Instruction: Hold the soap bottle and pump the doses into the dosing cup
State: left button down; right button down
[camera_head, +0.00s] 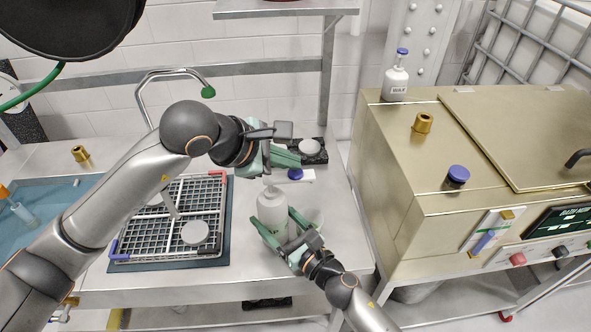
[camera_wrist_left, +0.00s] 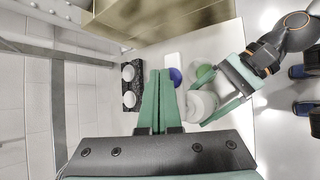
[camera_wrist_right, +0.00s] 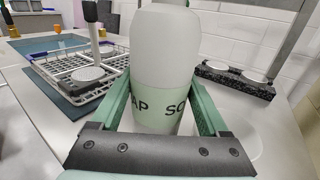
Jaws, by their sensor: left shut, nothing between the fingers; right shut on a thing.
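The white soap bottle (camera_head: 272,212) with a pale green label stands upright on the bench. My right gripper (camera_head: 277,232) is shut around its body, and the SOAP lettering faces the right wrist view (camera_wrist_right: 155,105). My left gripper (camera_head: 297,159) is shut and empty, above and behind the bottle. Its closed green fingers (camera_wrist_left: 158,75) also show in the left wrist view, beside the bottle. The pump head cannot be made out clearly. A small blue round item (camera_head: 295,174), possibly the dosing cup, is at a white pad (camera_head: 306,178) behind the bottle.
A wire rack (camera_head: 160,222) on a dark mat lies left of the bottle. A black holder with white discs (camera_head: 310,148) stands behind. A brass-coloured bath cabinet (camera_head: 405,190) rises at the right, carrying a white bottle (camera_head: 395,83). A tap (camera_head: 170,72) arches at the back.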

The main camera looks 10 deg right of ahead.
aim_at(289, 175)
pick_arm(q)
jog(key=shift+f, duration=1.15)
dwell(0.9)
jog(key=shift+r, duration=1.5)
jog(key=shift+r, duration=2.55)
notch_tip(289, 175, up, 4)
jog(key=shift+f, duration=0.1)
jog(key=shift+f, duration=0.1)
